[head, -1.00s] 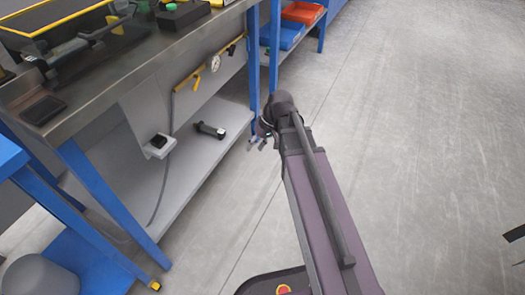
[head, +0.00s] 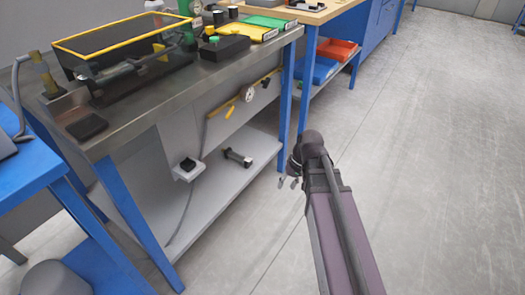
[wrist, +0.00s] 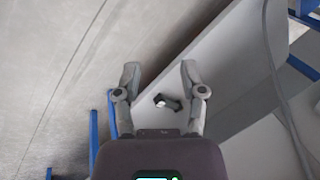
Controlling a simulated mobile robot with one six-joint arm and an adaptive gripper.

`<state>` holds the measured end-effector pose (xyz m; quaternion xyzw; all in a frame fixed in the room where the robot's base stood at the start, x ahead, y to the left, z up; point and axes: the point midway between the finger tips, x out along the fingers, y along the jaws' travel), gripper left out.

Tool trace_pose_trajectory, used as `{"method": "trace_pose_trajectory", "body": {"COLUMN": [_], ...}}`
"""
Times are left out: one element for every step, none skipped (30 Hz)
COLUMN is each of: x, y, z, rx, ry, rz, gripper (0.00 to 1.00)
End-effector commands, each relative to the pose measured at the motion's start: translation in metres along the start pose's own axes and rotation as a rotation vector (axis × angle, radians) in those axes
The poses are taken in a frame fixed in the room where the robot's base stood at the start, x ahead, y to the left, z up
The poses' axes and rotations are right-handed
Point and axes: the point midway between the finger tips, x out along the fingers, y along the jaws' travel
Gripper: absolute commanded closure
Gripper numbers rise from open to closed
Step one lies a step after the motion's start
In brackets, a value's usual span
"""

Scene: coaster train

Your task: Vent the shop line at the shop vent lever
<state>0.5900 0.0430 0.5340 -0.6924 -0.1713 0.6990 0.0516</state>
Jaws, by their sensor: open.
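A yellow pipe with a round white gauge (head: 247,93) runs along the panel under the steel bench's top. A yellow lever (head: 230,112) hangs from this pipe, left of the gauge. A small dark handle (head: 265,83) sits right of the gauge. No readable label shows which of these is the shop vent lever. My gripper (head: 288,182) is low in front of the bench's right leg, below and right of the pipe and apart from it. In the wrist view my gripper (wrist: 160,68) is open and empty. The pipe and levers do not show there.
A black cylindrical object (head: 238,157) lies on the bench's lower shelf (head: 215,195); it also shows in the wrist view (wrist: 167,102). A small box with a black top (head: 188,168) and a hanging cable is left of it. Blue legs flank the shelf. The floor at right is clear.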

Motion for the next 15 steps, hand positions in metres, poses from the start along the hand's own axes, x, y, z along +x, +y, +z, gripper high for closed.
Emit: {"method": "trace_pose_trajectory", "body": {"x": [0.000,0.000,0.000,0.000,0.000,-0.001,-0.002,-0.003,-0.004,-0.006,-0.008,-0.011,-0.014,-0.017,-0.021], "y": [-0.001,-0.002,-0.005,-0.007,-0.009,-0.013,-0.015,-0.019,-0.023,-0.026,-0.029,-0.034,-0.037,-0.040,-0.044], "z": [-0.007,-0.011,-0.017,-0.021,-0.027,-0.035,-0.042,-0.048,-0.058,-0.065,-0.073,-0.083,-0.091,-0.099,-0.108], "rx": [-0.009,-0.015,-0.026,-0.036,-0.048,-0.064,-0.080,-0.095,-0.118,-0.136,-0.155,-0.182,-0.202,-0.223,-0.250], "ry": [0.000,0.000,0.000,0.000,0.000,0.002,0.004,0.007,0.010,0.015,0.020,0.028,0.035,0.043,0.055], "rz": [-0.019,-0.035,-0.060,-0.081,-0.106,-0.142,-0.172,-0.204,-0.249,-0.285,-0.322,-0.371,-0.409,-0.446,-0.496], "gripper": [0.47,0.47,0.47,0.47,0.47,0.47,0.47,0.47,0.47,0.47,0.47,0.47,0.47,0.47,0.47]}}
